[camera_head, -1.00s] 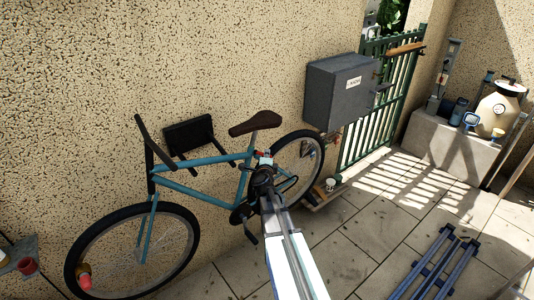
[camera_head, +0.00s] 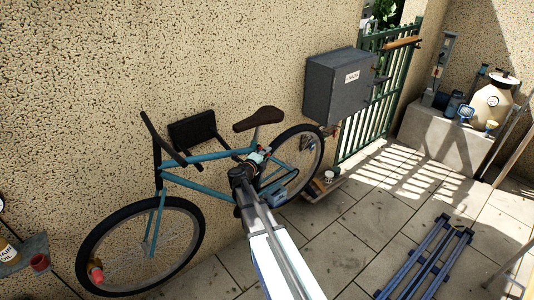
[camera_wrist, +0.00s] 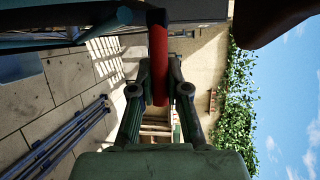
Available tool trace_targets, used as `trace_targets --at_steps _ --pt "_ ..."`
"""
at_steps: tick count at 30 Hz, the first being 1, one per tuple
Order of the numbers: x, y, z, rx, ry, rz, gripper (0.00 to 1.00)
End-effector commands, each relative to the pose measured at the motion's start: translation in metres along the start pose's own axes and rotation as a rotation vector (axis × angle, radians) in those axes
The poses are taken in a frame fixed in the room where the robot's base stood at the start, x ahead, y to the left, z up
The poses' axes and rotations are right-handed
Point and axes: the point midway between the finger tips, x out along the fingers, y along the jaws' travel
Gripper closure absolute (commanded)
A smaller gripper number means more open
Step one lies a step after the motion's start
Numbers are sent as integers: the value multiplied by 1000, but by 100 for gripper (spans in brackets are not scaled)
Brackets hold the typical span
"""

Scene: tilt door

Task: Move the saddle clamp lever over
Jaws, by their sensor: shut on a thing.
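The red saddle clamp lever (camera_wrist: 158,62) hangs upright between my two fingers in the wrist view. My gripper (camera_wrist: 160,85) is shut on it, a finger on each side. In the head view, my gripper (camera_head: 258,157) is at the bicycle's seat post, just below the brown saddle (camera_head: 258,119). There my own arm and gripper hide most of the clamp. The teal bicycle frame (camera_head: 196,184) stands along the wall. The dark saddle also shows at the upper right of the wrist view (camera_wrist: 270,18).
A grey box (camera_head: 335,88) is on the wall right of the saddle, close to the green gate (camera_head: 372,95). A black wall bracket (camera_head: 192,130) is behind the bicycle. Blue rails (camera_head: 428,260) lie on the paving. A shelf (camera_head: 22,258) is at lower left.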

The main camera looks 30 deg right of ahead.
Motion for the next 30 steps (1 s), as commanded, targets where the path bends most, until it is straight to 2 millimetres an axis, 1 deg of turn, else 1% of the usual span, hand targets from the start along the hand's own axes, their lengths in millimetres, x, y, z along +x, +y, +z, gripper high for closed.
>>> trace_targets --at_steps 1,12,13,15,25,28,30 --pt "1 -2 2 -1 1 -4 100" --pt "0 -2 2 -1 5 -4 100" --pt "0 -2 2 -1 4 -4 78" --pt "0 -2 2 -1 4 -4 59" --pt "-2 -1 0 0 6 -1 59" --pt "-8 -1 0 0 5 -1 59" --pt "-16 -1 0 0 5 -1 59"
